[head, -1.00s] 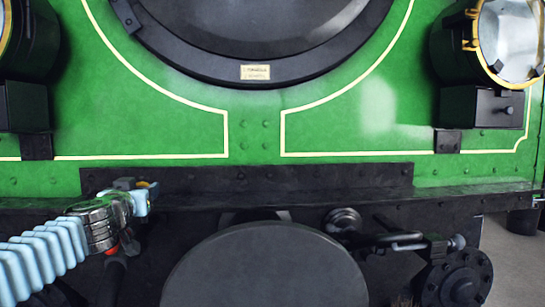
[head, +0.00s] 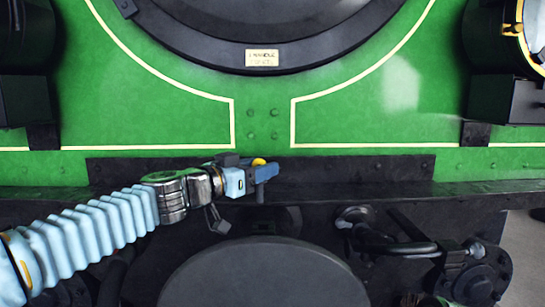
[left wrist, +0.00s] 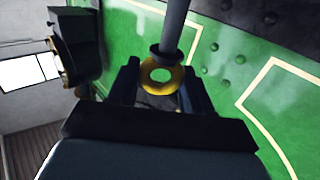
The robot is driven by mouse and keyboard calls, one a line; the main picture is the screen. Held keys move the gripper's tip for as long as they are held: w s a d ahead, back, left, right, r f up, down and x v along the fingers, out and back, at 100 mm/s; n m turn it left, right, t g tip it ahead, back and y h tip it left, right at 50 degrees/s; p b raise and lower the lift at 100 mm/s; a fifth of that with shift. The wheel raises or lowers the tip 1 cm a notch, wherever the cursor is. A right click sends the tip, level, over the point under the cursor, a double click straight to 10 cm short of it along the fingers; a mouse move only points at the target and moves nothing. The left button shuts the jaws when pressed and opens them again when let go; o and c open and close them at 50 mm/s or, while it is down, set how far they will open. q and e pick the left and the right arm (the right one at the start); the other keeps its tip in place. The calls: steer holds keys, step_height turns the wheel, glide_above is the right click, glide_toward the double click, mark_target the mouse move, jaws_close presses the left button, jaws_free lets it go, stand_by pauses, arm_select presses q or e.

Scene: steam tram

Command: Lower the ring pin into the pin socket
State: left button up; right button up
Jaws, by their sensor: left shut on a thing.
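My left gripper (head: 262,172) reaches in from the left in the head view and is shut on the ring pin. The pin's yellow ring (head: 258,161) shows at the top of the fingers, and its grey shaft (head: 260,193) points down below them, in front of the dark beam. In the left wrist view the yellow ring (left wrist: 161,89) sits between the fingers, with a dark collar and the grey shaft (left wrist: 174,25) running away from it. I cannot clearly make out the pin socket; the dark area under the beam hides detail. My right gripper is not in view.
The dark buffer beam (head: 350,169) crosses below the green front plate (head: 190,105). A large round dark disc (head: 262,275) stands below the gripper. A dark hooked bar (head: 395,246) and a flanged fitting (head: 482,280) are at right. A lamp stands at upper right.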

mark_target(260, 187)
arm_select(q)
steer(key=shift+s+d, duration=0.1)
steer(key=shift+d, duration=0.3)
steer(key=shift+f, duration=0.25)
steer(key=shift+w+f+b, duration=0.25)
steer(key=shift+f+b, duration=0.25)
steer(key=shift+f, duration=0.1)
steer(key=shift+w+f+b, duration=0.25)
steer(key=shift+f+b, duration=0.25)
steer(key=shift+f, duration=0.1)
steer(key=shift+w+f+b, duration=0.25)
steer(key=shift+f, duration=0.25)
steer(key=shift+w+f+b, duration=0.2)
steer(key=shift+f, duration=0.25)
steer(key=shift+s+a+b, duration=0.1)
steer(key=shift+s+b, duration=0.05)
steer(key=shift+b, duration=0.25)
